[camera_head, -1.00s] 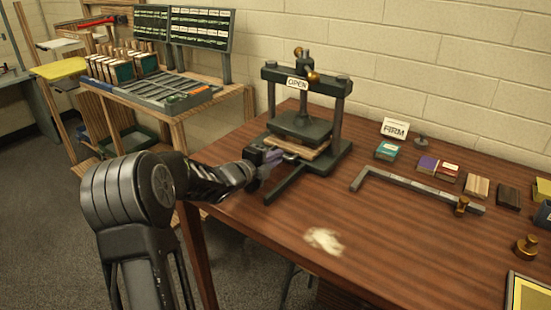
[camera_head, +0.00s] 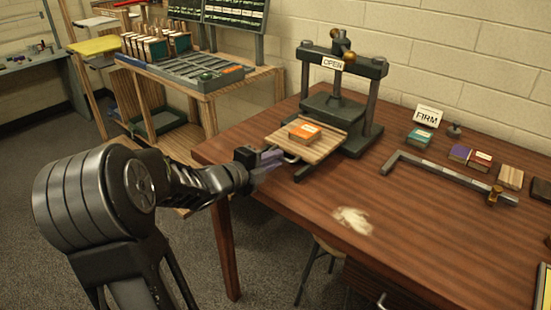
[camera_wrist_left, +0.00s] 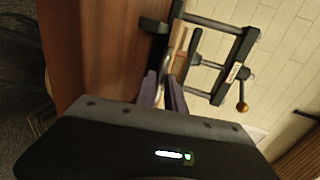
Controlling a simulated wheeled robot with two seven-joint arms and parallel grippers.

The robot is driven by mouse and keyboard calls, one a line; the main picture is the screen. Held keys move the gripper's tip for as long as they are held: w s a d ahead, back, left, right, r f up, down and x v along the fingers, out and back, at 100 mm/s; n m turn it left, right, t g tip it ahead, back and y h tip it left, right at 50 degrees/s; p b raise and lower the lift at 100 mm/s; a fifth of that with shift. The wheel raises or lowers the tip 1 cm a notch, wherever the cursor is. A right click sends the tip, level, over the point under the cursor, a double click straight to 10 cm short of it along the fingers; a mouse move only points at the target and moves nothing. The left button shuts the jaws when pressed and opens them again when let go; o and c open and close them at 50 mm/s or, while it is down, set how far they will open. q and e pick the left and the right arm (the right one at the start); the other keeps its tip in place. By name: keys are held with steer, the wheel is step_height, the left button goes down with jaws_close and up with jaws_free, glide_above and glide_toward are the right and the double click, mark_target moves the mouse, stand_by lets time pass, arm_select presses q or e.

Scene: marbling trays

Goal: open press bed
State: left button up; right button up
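The dark press (camera_head: 338,100) stands at the back left of the table, with an "OPEN" sign (camera_head: 332,63) on its top beam. Its wooden press bed (camera_head: 318,150) sticks out toward the front left, clear of the raised platen (camera_head: 335,107). An orange book (camera_head: 305,132) lies on the bed. My left gripper (camera_head: 284,159) is at the bed's front edge, shut on the metal handle (camera_head: 291,158). In the left wrist view its purple fingers (camera_wrist_left: 164,93) sit on both sides of the handle (camera_wrist_left: 168,62). My right gripper is not in view.
A "FIRM" card (camera_head: 427,116), several small books and a dark angled bar (camera_head: 440,175) lie right of the press. A pale smear (camera_head: 352,220) marks the table's front. A wooden rack with a grey tray (camera_head: 190,77) stands at the left.

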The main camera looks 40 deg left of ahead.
arm_select(q)
steer(key=o, duration=0.4)
steer(key=shift+c, duration=0.2)
steer(key=v, duration=0.7)
steer(key=shift+s, duration=0.4)
